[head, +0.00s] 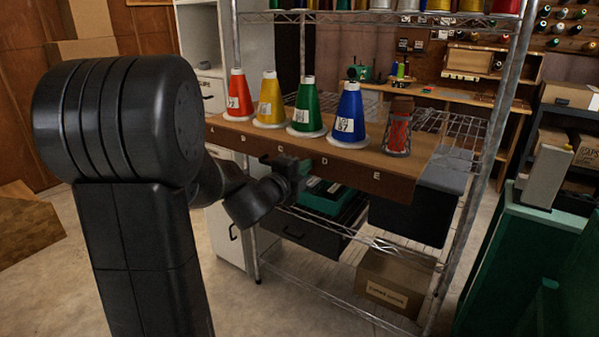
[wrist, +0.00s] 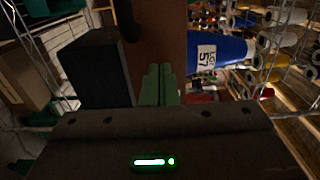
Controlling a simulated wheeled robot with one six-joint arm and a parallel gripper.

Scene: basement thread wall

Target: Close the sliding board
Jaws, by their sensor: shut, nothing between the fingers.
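The sliding board (head: 345,173) is a brown wooden shelf board with letters along its front edge, in a wire rack. It appears to stick out forward past the rack's left front post. My gripper (head: 298,172) is at the board's front edge near its middle, below the green and blue cones. In the wrist view, the fingers (wrist: 159,85) are together with nothing between them, in front of the brown board (wrist: 160,35). I cannot tell whether they touch it. Part of the front edge is hidden behind my gripper.
Below are a dark bin (head: 410,212) and a cardboard box (head: 392,282). A green cabinet (head: 515,255) stands right.

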